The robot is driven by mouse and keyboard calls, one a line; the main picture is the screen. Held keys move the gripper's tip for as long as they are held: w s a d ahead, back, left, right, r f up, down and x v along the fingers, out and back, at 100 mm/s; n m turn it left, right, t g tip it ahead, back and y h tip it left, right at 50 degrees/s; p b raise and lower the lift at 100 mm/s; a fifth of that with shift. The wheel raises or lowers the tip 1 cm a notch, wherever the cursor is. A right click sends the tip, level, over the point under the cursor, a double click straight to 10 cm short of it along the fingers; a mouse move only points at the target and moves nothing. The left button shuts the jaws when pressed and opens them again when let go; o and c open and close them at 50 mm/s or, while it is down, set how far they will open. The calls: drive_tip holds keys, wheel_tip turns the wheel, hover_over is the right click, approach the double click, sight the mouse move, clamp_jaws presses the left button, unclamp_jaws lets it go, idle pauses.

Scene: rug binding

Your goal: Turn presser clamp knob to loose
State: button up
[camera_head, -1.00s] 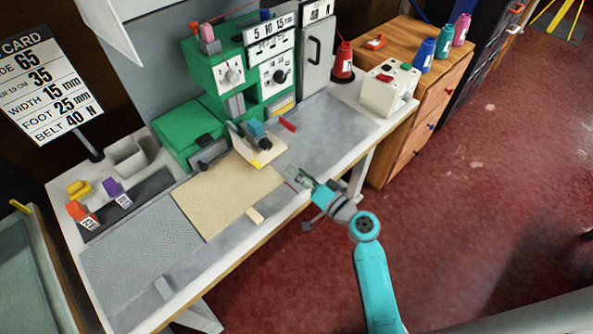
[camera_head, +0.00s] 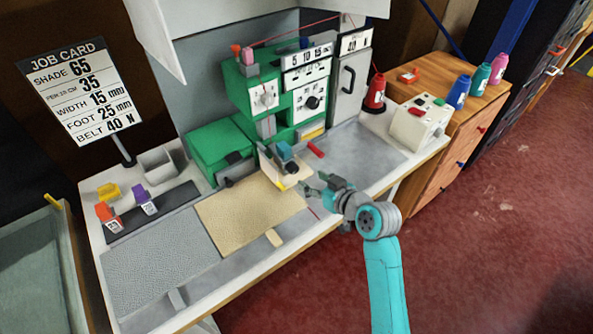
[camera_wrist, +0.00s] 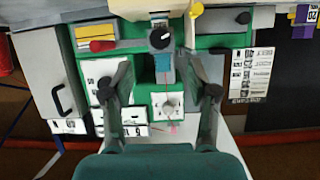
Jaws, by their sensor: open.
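The presser clamp (camera_head: 285,152) is a small teal block at the front of the green machine. In the wrist view a round black knob with a pale mark (camera_wrist: 160,38), which looks like its knob, is near the top middle. I cannot tell its setting. My gripper (camera_head: 316,184) is just right of and in front of the clamp, apart from it. In the wrist view my gripper (camera_wrist: 166,88) is open and empty, its fingers wide apart. The knob shows beyond the fingertips, between them.
The green machine (camera_head: 238,92) has white dial panels. A red handle (camera_head: 315,149) is right of the clamp. A tan rug piece (camera_head: 240,218) lies on the bench. A white control box (camera_head: 420,122) and a red cone (camera_head: 375,92) stand right. A job card (camera_head: 82,90) stands left.

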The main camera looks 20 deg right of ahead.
sight(295, 170)
drive_tip(key=x, duration=0.9)
clamp_jaws()
drive_tip(key=shift+n+h, duration=0.4)
drive_tip(key=shift+n, duration=0.2)
unclamp_jaws()
drive_tip(key=shift+s+r, duration=0.1)
drive_tip(key=shift+s, duration=0.05)
